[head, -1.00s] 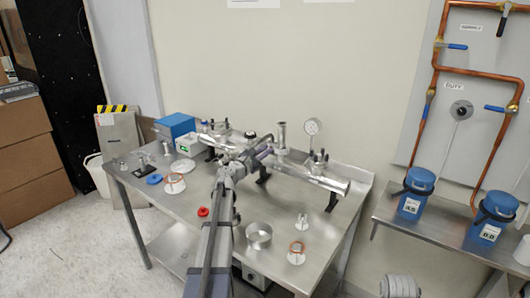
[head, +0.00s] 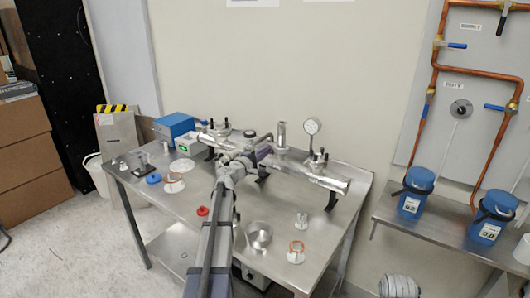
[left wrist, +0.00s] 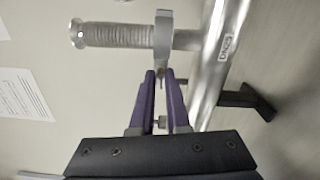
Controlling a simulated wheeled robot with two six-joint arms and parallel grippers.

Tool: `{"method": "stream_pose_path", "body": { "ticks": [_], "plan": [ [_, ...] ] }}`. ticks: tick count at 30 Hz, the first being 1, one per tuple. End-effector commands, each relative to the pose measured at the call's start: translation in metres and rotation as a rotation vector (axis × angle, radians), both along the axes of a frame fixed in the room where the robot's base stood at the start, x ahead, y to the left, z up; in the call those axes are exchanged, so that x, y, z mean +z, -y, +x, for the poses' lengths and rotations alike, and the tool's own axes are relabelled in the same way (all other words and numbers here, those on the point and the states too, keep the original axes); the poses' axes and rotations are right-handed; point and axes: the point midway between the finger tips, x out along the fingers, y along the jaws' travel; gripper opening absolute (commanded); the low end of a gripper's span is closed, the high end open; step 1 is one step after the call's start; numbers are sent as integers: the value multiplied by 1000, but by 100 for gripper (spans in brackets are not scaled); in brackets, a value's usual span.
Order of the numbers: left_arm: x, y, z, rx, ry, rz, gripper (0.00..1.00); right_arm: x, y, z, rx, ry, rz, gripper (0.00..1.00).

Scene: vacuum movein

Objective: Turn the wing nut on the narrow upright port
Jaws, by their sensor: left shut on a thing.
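A long steel tube, the manifold (head: 310,173), lies on black supports on the steel table. The narrow upright port (head: 281,135) rises from it; in the left wrist view the port (left wrist: 115,36) is a ribbed metal tube lying sideways, with a ring clamp (left wrist: 163,40) where it joins the manifold. My left gripper (head: 265,150) is at the foot of the port. In the left wrist view its purple fingers (left wrist: 167,76) are shut on the small wing nut at the clamp's lower end. The fingertips mostly hide the wing nut. My right gripper is not in view.
A pressure gauge (head: 312,127) stands on the manifold to the right of the port. A blue box (head: 175,127) is at the back left. A metal ring (head: 259,235), a red cap (head: 203,211) and several small fittings lie on the table. The table's front middle is partly clear.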

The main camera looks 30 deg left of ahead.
Motion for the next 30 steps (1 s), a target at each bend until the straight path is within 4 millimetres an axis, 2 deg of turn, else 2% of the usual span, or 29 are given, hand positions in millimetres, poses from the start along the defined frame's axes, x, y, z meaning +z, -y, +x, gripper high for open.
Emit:
{"method": "stream_pose_path", "body": {
  "ticks": [30],
  "plan": [
    [-4,0,0,-3,75,963,0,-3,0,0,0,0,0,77]
  ]
}}
